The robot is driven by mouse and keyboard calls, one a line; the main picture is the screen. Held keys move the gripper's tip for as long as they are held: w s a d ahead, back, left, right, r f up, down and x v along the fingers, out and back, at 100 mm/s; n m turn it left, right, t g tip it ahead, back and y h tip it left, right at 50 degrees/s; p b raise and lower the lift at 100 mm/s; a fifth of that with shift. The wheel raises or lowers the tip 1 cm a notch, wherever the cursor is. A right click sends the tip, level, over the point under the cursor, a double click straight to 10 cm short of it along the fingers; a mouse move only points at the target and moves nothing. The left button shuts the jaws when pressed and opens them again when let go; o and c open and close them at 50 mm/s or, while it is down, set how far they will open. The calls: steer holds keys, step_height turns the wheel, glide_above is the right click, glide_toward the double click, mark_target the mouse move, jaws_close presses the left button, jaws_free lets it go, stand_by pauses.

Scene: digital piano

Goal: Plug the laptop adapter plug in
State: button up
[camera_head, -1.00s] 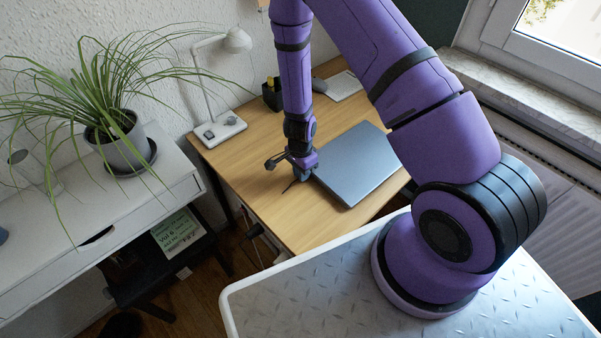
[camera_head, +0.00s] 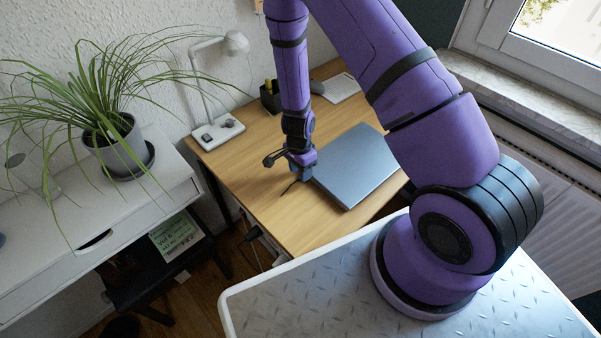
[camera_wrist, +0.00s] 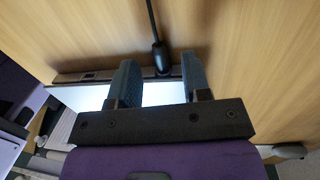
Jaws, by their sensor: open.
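My gripper (camera_wrist: 160,70) is open, its two blue-grey fingers apart. In the head view my gripper (camera_head: 302,174) is low over the desk at the laptop's left edge. A black cable with a thicker black plug end (camera_wrist: 161,56) shows between the fingers in the wrist view, not gripped. The plug end meets or overlaps the edge of the grey laptop (camera_wrist: 90,76); whether it sits in a port I cannot tell. The closed laptop (camera_head: 358,165) lies flat on the desk. A thin dark cable (camera_head: 289,187) lies beside my gripper. A black adapter-like piece (camera_head: 254,233) shows by the desk's front-left edge.
The wooden desk (camera_head: 245,175) is clear left of the laptop. A white lamp (camera_head: 218,131), a black pen holder (camera_head: 270,98) and a notepad (camera_head: 341,88) stand towards the back. A white shelf with a potted plant (camera_head: 120,150) is at left.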

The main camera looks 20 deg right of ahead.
steer(key=shift+w+r, duration=0.15)
steer(key=shift+r, duration=1.45)
steer(key=s+r+n+t+y, duration=0.15)
steer(key=r+n, duration=0.25)
steer(key=r, duration=1.4)
steer(key=s+r+n+t+y, duration=0.1)
steer(key=s+r+n, duration=0.2)
steer(key=r, duration=1.4)
steer(key=s+d+r+n+t+h, duration=0.1)
steer(key=s+d+r+n+t, duration=0.1)
steer(key=s+r+n, duration=0.2)
steer(key=s+d+r+n+t+h, duration=0.1)
steer(key=s+d+r+n+t, duration=0.1)
steer(key=s+r, duration=0.8)
steer(key=s+n, duration=0.1)
steer(key=s, duration=0.3)
steer(key=shift+d+r+n+h, duration=0.3)
steer(key=shift+n+h, duration=0.05)
steer(key=shift+n, duration=0.05)
